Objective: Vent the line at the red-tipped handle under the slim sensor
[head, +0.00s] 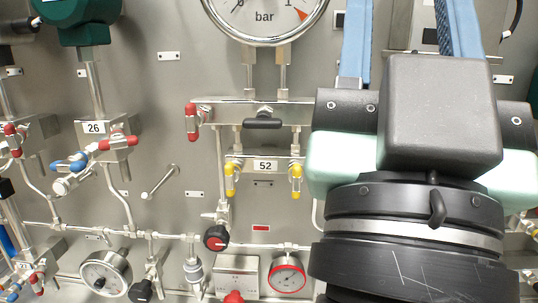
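A dark green sensor housing (88,22) stands on a thin stem at the upper left, cut off by the top edge. Below it is a small valve block labelled 26 (94,128) with red-tipped handles (118,142) and a blue-tipped handle (70,162). Another red-tipped handle (191,122) hangs at the left end of the manifold under the big bar gauge. I cannot tell for sure which sensor is the slim one. My gripper (410,12) is at the right, with its blue fingers pointing up and wide apart. Their tips are out of frame; no held thing shows.
The big bar gauge (266,14) is at top centre. Yellow-tipped handles (230,178) flank the label 52 (265,166). A bare rod (160,182) sticks out of the panel. Small gauges (105,274) and pipes run along the bottom. My arm hides much of the right side.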

